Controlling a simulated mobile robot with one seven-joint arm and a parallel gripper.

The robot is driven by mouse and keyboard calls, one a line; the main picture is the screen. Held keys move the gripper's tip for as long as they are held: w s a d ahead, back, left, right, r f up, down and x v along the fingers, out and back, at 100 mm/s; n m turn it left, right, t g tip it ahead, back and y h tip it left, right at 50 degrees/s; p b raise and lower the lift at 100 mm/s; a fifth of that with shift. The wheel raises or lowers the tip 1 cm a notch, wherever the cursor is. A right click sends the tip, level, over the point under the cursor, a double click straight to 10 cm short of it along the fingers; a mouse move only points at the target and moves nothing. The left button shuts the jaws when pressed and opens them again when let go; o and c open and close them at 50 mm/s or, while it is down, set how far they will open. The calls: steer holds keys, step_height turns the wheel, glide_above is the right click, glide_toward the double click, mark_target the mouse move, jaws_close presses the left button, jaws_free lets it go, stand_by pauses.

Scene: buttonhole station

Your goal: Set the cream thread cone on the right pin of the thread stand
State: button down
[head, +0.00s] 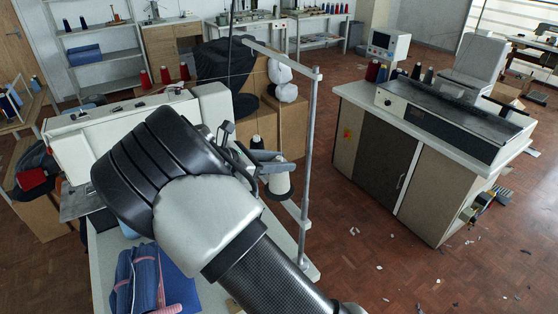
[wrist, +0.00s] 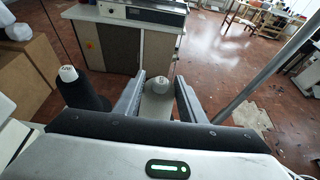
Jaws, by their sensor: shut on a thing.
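My gripper (head: 268,163) is shut on the cream thread cone (head: 279,184), which shows below the fingers in the head view. In the wrist view the cone (wrist: 157,104) is between the two fingers (wrist: 158,92). The thread stand's grey pole (head: 308,150) rises just right of the cone, with a crossbar at its top and a lower bar near the table. A dark thread cone (wrist: 82,92) stands left of my gripper, apart from it. The right pin is not visible, and I cannot tell whether the cone's base touches anything.
A white sewing machine (head: 125,125) is left of my arm. Folded blue denim (head: 150,285) lies on the table near the front. A cabinet with a grey machine (head: 445,120) stands across a floor gap to the right. The pole is close to my gripper.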

steer(key=shift+f, duration=0.1)
steer(key=c, duration=1.1)
jaws_free()
steer(key=b+v, duration=0.1)
steer(key=v, duration=1.6)
steer(key=shift+s+a, duration=0.1)
steer(key=shift+s, duration=0.15)
